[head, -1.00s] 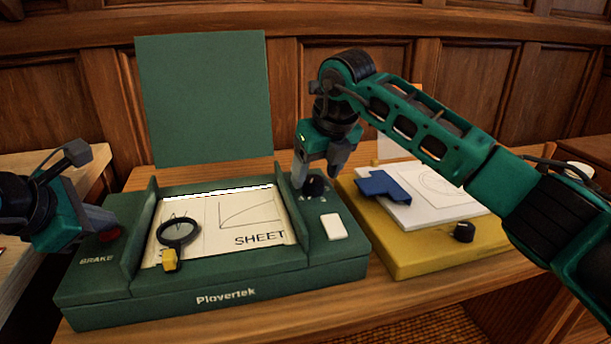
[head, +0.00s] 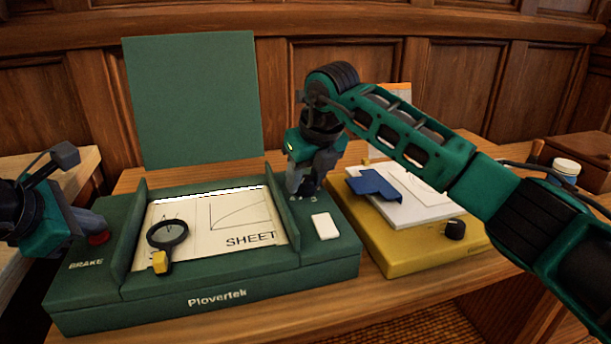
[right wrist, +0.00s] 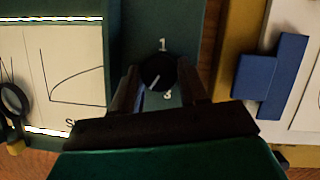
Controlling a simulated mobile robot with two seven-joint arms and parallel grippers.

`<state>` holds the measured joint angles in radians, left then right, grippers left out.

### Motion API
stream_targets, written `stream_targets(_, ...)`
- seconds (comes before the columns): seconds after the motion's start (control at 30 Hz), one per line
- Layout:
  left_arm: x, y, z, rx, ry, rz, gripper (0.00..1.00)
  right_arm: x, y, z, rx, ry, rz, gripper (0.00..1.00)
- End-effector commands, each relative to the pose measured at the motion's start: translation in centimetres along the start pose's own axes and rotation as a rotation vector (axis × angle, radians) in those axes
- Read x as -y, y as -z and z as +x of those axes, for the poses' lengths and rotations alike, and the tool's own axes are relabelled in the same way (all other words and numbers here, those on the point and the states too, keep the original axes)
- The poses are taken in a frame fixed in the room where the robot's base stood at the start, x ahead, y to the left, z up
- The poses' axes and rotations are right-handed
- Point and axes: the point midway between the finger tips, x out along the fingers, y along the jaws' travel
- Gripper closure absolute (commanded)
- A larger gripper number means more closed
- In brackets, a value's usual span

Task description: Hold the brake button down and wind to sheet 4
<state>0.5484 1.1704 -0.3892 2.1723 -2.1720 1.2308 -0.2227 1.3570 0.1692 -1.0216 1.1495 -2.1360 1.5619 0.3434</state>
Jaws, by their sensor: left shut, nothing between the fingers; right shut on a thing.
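The green Plovertek board (head: 275,280) has a window with a cream sheet (head: 200,250) showing a curve and the word SHEET; no sheet number is readable. The red brake button (head: 98,239) is on its left side. My left gripper (head: 102,226) is shut and empty, its tips at the button; I cannot tell whether it is pressed. My right gripper (head: 302,190) is shut on the black knob (right wrist: 158,70) at the board's right. In the right wrist view, the knob's white mark slants to the lower left, between visible numerals 1 and 3. The gripper hides the knob in the head view.
A magnifier (head: 167,236) with a yellow handle lies over the sheet. A white block (head: 325,226) sits right of the window. A yellow board (head: 400,262) with papers, a blue piece (head: 373,185) and a black knob (head: 455,229) stands to the right. A green panel (head: 192,100) rises behind.

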Motion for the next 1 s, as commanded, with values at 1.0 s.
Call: stream_targets(1.0,0.16,0.12,0.11,-0.004,0.005,-0.001,1.0,-0.22,-0.1,0.0,0.0,0.164,0.393,0.88)
